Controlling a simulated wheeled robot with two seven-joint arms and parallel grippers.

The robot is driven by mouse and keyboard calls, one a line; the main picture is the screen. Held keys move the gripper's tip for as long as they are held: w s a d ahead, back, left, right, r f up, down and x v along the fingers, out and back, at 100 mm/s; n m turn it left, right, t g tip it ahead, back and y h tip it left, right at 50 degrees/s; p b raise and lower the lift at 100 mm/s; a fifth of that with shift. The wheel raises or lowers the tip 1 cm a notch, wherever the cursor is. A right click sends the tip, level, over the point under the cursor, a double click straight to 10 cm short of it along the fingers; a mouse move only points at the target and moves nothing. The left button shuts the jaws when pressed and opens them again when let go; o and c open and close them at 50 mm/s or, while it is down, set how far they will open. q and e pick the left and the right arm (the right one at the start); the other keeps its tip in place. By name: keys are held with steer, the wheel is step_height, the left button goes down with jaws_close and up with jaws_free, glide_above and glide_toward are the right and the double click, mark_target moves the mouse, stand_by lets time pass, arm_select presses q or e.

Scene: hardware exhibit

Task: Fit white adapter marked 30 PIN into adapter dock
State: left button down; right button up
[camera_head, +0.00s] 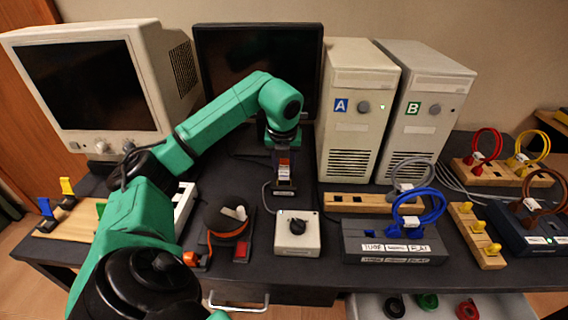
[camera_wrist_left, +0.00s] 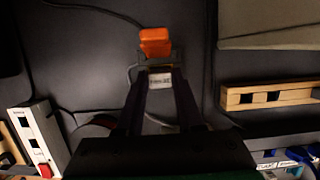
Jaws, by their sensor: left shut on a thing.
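My left gripper (camera_head: 284,150) reaches down in front of the black monitor. It is shut on a small piece, mostly hidden by the fingers in the head view. In the left wrist view a white label with small print (camera_wrist_left: 160,84) shows between the fingers; I cannot read it or tell whether it is on the adapter or the dock. A dark dock (camera_head: 284,181) with a label on its front edge is directly below the gripper. An orange block (camera_wrist_left: 155,40) shows just beyond the fingertips. I cannot tell whether the held piece is seated. My right gripper is not in view.
A white box with a black knob (camera_head: 297,233) stands in front of the dock. A round dark holder (camera_head: 227,217) with a white piece on it is to its left. A wooden slotted rack (camera_head: 358,203) and a grey box with blue cable (camera_head: 393,243) are to the right.

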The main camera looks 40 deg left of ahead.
arm_select(q)
steer(key=shift+s, duration=0.15)
stand_by(0.3)
steer(key=shift+r, duration=0.1)
steer(key=shift+p, duration=0.5)
steer(key=shift+f+b, duration=0.6)
steer(key=shift+f, duration=0.65)
stand_by(1.6)
